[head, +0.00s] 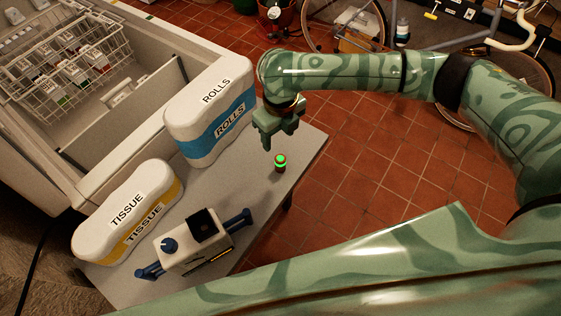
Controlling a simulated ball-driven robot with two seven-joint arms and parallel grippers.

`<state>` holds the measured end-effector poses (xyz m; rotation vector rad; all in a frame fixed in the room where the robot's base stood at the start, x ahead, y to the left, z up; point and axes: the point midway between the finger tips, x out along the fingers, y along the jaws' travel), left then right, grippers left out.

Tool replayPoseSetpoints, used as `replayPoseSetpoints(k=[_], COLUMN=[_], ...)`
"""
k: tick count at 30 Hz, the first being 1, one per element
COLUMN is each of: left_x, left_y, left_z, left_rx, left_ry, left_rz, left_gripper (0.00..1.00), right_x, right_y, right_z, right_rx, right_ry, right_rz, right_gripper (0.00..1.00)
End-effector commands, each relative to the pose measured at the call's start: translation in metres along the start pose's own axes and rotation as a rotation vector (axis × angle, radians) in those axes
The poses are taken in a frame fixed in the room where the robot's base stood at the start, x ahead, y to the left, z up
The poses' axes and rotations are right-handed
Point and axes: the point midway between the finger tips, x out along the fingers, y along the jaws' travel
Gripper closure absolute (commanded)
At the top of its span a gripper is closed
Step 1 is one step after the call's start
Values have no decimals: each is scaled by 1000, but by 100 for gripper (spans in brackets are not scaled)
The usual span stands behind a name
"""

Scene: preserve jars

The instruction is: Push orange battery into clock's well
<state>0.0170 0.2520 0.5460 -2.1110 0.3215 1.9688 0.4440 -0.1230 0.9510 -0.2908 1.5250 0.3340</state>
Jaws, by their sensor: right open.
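My right gripper (279,143) hangs over the far right part of the grey table, fingers down, open and empty. Just below its fingertips, a small upright cylinder (280,167) with a bright green top and a dark reddish body stands on the table. It may be the battery, but I see no clearly orange battery. A white boxy device (190,255) with a black raised panel, a blue knob and blue side handles sits at the near end of the table. It may be the clock; I cannot make out a well in it. My left gripper is out of view.
A yellow-banded TISSUE pack (108,212) and a blue-banded ROLLS pack (205,98) line the table's (240,190) left side. Beyond them is an open white chest with wire baskets (62,70). The table between cylinder and device is clear.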

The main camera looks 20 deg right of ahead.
Motion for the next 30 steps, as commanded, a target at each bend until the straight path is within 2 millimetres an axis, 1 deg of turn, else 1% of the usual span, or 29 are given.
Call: replayPoseSetpoints(k=[1, 3, 5, 8, 12, 15, 18, 23, 26, 30], left_x=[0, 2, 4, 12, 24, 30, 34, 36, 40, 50], left_y=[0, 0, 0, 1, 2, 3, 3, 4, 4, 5], left_z=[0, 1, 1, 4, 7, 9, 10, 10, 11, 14], left_rx=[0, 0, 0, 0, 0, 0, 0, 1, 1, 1], left_ry=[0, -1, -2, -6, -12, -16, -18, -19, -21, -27], left_rz=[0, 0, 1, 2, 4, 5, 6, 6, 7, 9], left_gripper=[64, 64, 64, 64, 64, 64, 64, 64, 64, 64], right_x=[-4, -3, 4, 27, 64, 85, 98, 106, 116, 141], right_y=[-11, -18, -20, -19, -19, -19, -19, -20, -18, -13], right_z=[2, 2, 2, 0, -1, -1, -1, 0, 0, 2], right_rx=[-19, -37, -44, -46, -45, -45, -45, -45, -46, -45], right_ry=[12, 27, 33, 37, 36, 34, 32, 30, 31, 33], right_rz=[-16, -23, -23, -21, -20, -20, -21, -21, -21, -20], right_gripper=[46, 46, 46, 46, 46, 46, 46, 46, 46, 46])
